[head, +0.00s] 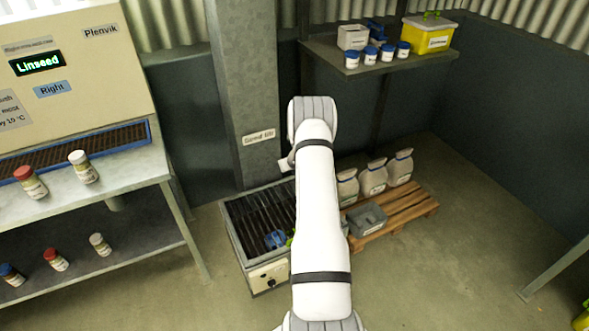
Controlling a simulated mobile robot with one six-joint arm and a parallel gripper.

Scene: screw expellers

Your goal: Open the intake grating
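The intake grating (250,214) is a set of dark bars in a light metal frame on top of a low box on the floor, just left of my arm. It looks flat and closed in its frame. The box front (268,276) carries a light panel with a dark knob. My white arm reaches up mid-picture and covers the grating's right side.
A grey pillar (247,80) stands behind the grating. A steel bench (130,174) with bottles is at left. Several sacks and a grey bin (367,219) are on or by a pallet (408,208) at right. A wall shelf (335,55) overhangs behind.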

